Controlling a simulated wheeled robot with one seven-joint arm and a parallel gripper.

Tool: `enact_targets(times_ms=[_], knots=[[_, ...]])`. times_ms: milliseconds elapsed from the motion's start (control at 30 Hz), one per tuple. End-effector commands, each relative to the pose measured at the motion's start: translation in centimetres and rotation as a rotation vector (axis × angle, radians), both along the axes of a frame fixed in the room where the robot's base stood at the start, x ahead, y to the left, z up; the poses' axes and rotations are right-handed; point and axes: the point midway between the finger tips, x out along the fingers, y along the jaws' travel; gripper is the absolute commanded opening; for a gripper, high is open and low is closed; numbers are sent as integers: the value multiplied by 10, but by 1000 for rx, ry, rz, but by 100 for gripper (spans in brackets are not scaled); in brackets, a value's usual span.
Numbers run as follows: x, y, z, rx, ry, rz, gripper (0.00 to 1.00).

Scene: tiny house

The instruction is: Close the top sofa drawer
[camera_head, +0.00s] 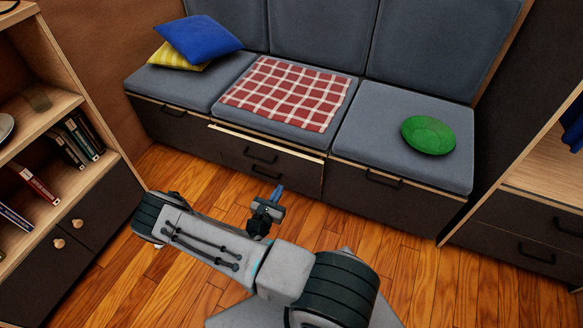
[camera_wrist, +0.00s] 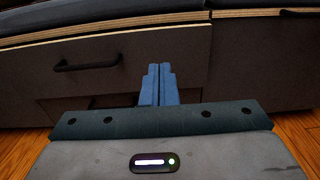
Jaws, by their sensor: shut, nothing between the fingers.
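The top sofa drawer (camera_head: 235,148) is the dark middle drawer under the checked blanket. It stands slightly out, its pale top edge showing beyond the seat. Its black handle (camera_head: 260,156) is near the middle of its front. In the wrist view the drawer front (camera_wrist: 185,50) spans the upper left, with its handle (camera_wrist: 88,65) left of my fingers. My gripper (camera_head: 278,190) is shut and empty, low in front of the drawer. Its blue fingertips (camera_wrist: 158,68) overlap the right part of the drawer front in the wrist view; I cannot tell whether they touch it.
A lower drawer handle (camera_head: 266,174) shows beneath the top drawer. A bookshelf (camera_head: 75,195) stands left. Wooden floor (camera_head: 410,245) is clear at right.

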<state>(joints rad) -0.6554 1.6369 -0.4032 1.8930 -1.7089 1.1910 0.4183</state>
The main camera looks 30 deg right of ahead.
Motion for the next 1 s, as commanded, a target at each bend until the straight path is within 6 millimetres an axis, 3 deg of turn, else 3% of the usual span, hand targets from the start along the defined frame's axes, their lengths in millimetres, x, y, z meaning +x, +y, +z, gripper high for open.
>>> enact_targets(times_ms=[167,700,1000], knots=[[11,-14,-2,-3,1,4,0],[75,-97,-3,-2,1,2,0],[86,-110,-1,-2,2,3,0]])
